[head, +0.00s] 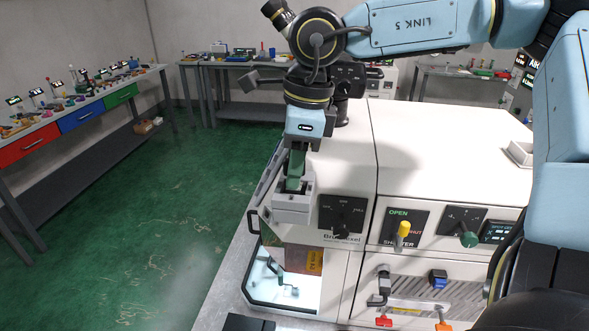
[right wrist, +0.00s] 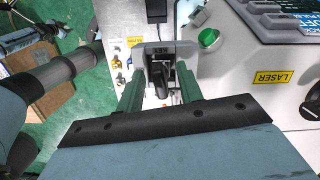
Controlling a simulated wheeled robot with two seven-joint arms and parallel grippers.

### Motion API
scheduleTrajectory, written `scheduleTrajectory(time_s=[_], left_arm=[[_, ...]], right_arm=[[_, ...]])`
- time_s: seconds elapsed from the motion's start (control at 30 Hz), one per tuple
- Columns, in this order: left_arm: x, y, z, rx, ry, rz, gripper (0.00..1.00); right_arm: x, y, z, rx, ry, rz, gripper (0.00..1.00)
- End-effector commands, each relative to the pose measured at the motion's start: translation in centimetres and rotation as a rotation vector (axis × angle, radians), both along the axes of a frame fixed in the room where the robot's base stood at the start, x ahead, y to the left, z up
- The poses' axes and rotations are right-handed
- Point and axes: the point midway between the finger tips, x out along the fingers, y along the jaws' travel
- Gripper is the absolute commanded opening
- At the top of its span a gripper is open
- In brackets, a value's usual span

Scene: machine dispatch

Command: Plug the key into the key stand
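My right gripper (head: 295,183) points down over the front left corner of the white machine. Its two green fingers show in the right wrist view (right wrist: 160,82), clearly apart. A pale grey block (head: 293,208) is at the fingertips by that corner. In the right wrist view a grey U-shaped piece (right wrist: 165,47) lies between the fingertips, with a dark upright part (right wrist: 160,82) inside it. I cannot tell which of these is the key and which the key stand, nor whether the fingers press on the piece. My left gripper is not in view.
Below is a lit glass-fronted chamber (head: 290,290). A long bench with drawers (head: 80,117) stands at left. The green floor between is clear.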

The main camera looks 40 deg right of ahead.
Motion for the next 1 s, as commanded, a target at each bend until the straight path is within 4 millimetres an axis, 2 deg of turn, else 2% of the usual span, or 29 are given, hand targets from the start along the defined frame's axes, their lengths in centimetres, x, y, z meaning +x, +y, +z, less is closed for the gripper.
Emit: scheduleTrajectory(time_s=[0.03,0.27,0.5,0.6,0.67,1.0], left_arm=[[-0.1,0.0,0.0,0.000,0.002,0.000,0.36],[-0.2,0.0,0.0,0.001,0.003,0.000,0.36],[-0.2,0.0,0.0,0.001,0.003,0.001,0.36],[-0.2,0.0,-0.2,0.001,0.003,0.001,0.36],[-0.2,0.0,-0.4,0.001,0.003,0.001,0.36],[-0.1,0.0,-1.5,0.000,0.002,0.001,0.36]], right_arm=[[0.0,0.0,0.0,0.000,0.000,0.000,0.30],[0.0,0.0,0.0,0.000,0.000,0.000,0.00],[0.0,0.0,0.1,-0.001,-0.001,0.000,0.00],[0.1,0.0,0.7,-0.001,-0.003,-0.001,0.00],[0.1,0.0,1.6,-0.002,-0.006,-0.002,0.00],[0.1,0.0,8.1,-0.001,-0.003,0.001,0.00]])
